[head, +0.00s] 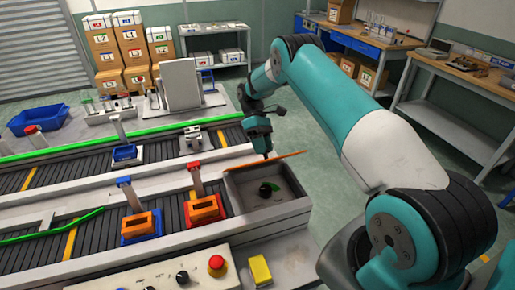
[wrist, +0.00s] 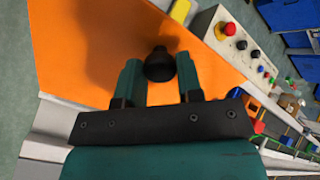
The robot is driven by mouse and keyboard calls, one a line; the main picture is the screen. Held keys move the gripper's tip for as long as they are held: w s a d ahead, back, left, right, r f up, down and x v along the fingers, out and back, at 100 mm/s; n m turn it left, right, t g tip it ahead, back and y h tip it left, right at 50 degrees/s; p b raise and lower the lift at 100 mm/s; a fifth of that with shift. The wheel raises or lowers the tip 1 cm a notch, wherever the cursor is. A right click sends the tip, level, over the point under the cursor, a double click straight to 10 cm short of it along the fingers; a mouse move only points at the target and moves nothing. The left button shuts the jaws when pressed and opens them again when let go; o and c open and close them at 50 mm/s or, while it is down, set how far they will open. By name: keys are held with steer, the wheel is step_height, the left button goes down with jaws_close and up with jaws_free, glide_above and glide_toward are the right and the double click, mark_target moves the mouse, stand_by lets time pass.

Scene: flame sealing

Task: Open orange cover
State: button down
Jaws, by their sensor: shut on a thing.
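The orange cover (head: 285,156) shows nearly edge-on in the head view, as a thin line along the far rim of a grey box (head: 292,207). The box's top is uncovered, and a dark dial with a green mark (head: 268,190) shows inside. In the wrist view the cover's broad face (wrist: 85,62) fills much of the upper left. My gripper (head: 266,156) is at the cover. In the wrist view its two fingers (wrist: 158,72) are on either side of the cover's black knob (wrist: 159,62), shut on it. The fingertips are hard to make out in the head view.
A control panel with a red button (head: 216,263) and a yellow block (head: 260,269) lie in front of the box. Orange pieces on a blue base (head: 138,226) and a red base (head: 205,208) stand on the conveyor to the left. Open floor lies to the right.

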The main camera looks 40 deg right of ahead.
steer(key=shift+w+d+f+b, duration=0.2)
steer(key=shift+w+f+b, duration=0.1)
steer(key=shift+b, duration=0.1)
steer(key=shift+w+d+r+g+b, duration=0.1)
steer(key=shift+w+d+g+b, duration=0.1)
steer(key=shift+g+b, duration=0.15)
steer(key=shift+w+d+r+b, duration=0.1)
steer(key=shift+w+r+b, duration=0.15)
steer(key=shift+b, duration=0.4)
steer(key=shift+w+r+g+y, duration=0.15)
steer(key=shift+r+g+y, duration=0.1)
steer(key=shift+r+y, duration=0.1)
steer(key=shift+r, duration=0.1)
